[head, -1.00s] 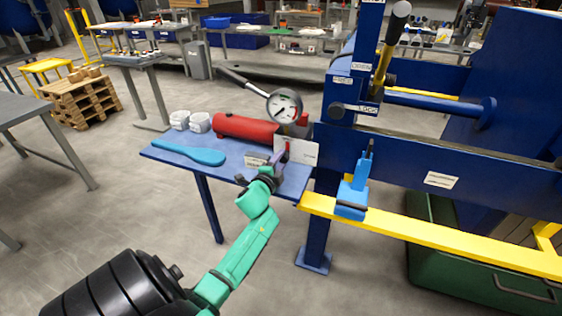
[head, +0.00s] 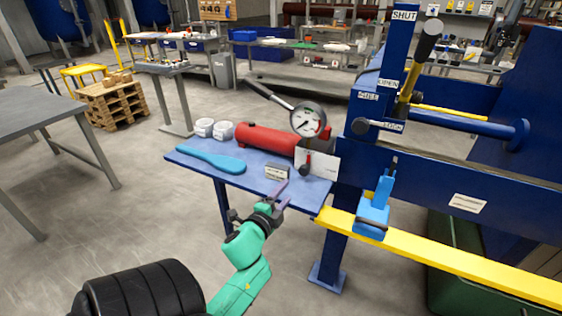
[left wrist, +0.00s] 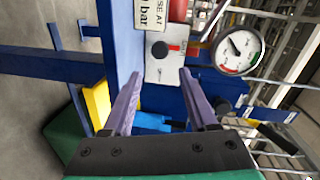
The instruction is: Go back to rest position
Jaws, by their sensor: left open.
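My left gripper (head: 274,198) is a green arm's end with purple fingers, in front of the front edge of the small blue table (head: 190,160). In the left wrist view its two fingers (left wrist: 155,100) stand apart with nothing between them. Beyond them is a white plate with a black knob and red mark (left wrist: 163,60); the plate also shows in the head view (head: 322,160). My right gripper is in neither view.
The table holds a blue paddle (head: 210,159), white cups (head: 213,129), a red cylinder (head: 265,139) and a gauge (head: 308,120). The blue press frame (head: 420,165) with a yellow rail (head: 440,258) stands to the right. Grey floor (head: 150,230) is open at left.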

